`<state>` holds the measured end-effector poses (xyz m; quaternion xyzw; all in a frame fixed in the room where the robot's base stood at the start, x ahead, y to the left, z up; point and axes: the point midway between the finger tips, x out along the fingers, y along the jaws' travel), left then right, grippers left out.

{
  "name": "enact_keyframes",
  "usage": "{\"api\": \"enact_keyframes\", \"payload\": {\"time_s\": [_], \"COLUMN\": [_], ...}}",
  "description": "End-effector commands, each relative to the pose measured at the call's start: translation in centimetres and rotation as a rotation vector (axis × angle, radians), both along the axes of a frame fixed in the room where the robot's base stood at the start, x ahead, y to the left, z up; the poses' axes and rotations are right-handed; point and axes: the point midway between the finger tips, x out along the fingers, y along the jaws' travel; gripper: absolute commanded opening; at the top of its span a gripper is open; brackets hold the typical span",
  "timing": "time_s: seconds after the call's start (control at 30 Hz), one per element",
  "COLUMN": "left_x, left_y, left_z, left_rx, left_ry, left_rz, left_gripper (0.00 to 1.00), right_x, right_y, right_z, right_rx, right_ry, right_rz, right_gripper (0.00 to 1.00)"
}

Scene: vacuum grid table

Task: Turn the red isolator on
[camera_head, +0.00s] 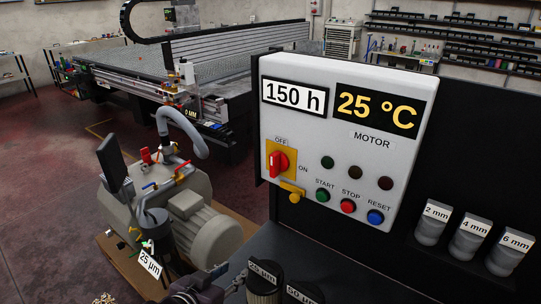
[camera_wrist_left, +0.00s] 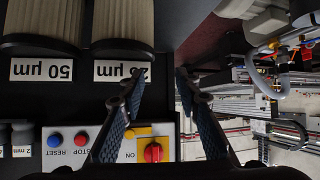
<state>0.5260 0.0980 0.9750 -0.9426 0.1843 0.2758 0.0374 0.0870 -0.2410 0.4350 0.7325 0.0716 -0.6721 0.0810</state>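The red isolator (camera_head: 280,161) is a red rotary knob on a yellow plate at the left of the white control panel (camera_head: 345,85). Its handle stands upright, toward the OFF label; ON is marked to the right. A yellow tab (camera_head: 292,191) sits below it. In the left wrist view, which is upside down, the red knob (camera_wrist_left: 153,152) shows between the fingers, apart from them. My left gripper (camera_head: 210,288) is at the bottom edge of the head view, below the panel, partly cut off. Its fingers (camera_wrist_left: 160,78) are spread and empty. My right gripper is not in view.
The panel also has START, STOP and RESET buttons (camera_head: 348,206). Filter canisters (camera_head: 264,278) stand below it, near my left gripper. Grey containers (camera_head: 468,238) labelled in mm are at right. A pump (camera_head: 190,205) stands on the floor at left.

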Motion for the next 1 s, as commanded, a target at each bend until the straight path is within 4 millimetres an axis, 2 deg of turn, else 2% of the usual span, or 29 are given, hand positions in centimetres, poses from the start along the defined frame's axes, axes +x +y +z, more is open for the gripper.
{"api": "enact_keyframes", "payload": {"time_s": [0.03, 0.2, 0.3, 0.43, 0.53, 0.63, 0.77, 1.0], "left_x": [2.2, 7.9, 10.2, 11.9, 12.6, 13.0, 14.0, 16.8], "left_y": [-1.0, -3.8, -4.6, -4.9, -4.9, -5.1, -5.7, -7.8], "left_z": [2.8, 10.6, 14.5, 18.2, 19.9, 20.6, 20.9, 21.0], "left_rx": [-0.021, -0.12, -0.169, -0.213, -0.234, -0.245, -0.249, -0.247], "left_ry": [-0.077, -0.288, -0.38, -0.461, -0.494, -0.507, -0.509, -0.508], "left_rz": [-0.03, -0.128, -0.171, -0.211, -0.228, -0.236, -0.236, -0.236], "left_gripper": [0.3, 0.3, 0.3, 0.3, 0.3, 0.3, 0.3, 0.3], "right_x": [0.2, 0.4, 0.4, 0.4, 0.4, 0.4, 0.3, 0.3], "right_y": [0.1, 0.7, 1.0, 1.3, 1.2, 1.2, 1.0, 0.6], "right_z": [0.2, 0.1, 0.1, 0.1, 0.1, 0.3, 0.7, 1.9], "right_rx": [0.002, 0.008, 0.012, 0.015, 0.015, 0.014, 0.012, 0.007], "right_ry": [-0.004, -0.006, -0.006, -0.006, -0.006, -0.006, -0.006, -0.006], "right_rz": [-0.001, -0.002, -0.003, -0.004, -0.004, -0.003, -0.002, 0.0], "right_gripper": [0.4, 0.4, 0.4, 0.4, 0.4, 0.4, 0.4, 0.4]}}
